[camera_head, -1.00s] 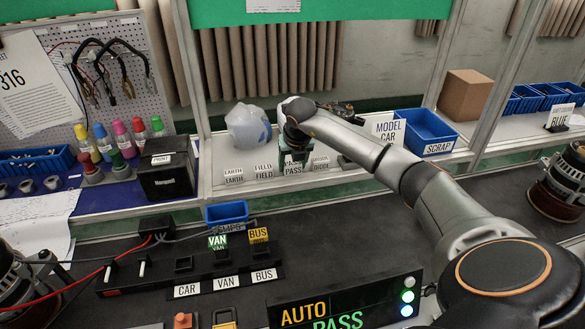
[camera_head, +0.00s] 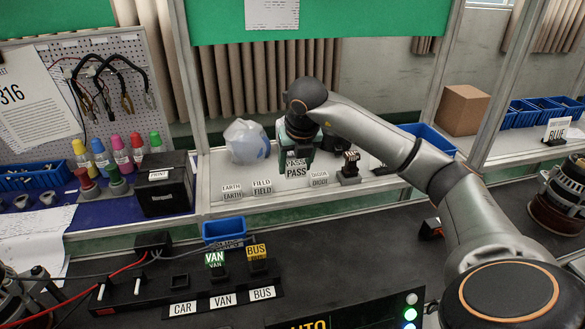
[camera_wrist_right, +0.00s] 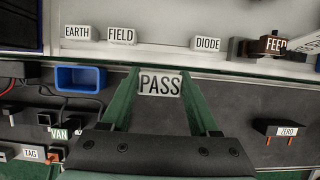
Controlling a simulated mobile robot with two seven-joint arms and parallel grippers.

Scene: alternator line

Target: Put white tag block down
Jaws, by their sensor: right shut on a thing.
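The white tag block lettered PASS (camera_head: 297,168) is at the front of my right gripper (camera_head: 299,150), at the back shelf between the FIELD and DIODE tags. In the right wrist view, the PASS block (camera_wrist_right: 160,84) sits between the tips of the two green fingers, which are shut on it. Its lettering is upright and faces the camera. It appears a little above the shelf tags in the head view. I cannot tell whether it touches anything below. My left gripper is not in view.
EARTH (camera_head: 231,191), FIELD (camera_head: 262,187) and DIODE (camera_head: 319,179) tags stand along the shelf. A brown-topped black piece (camera_head: 349,168) stands right of DIODE, and a crumpled translucent bag (camera_head: 246,141) stands left. Below are a blue bin (camera_head: 224,229) and the CAR, VAN, BUS strip (camera_head: 222,301).

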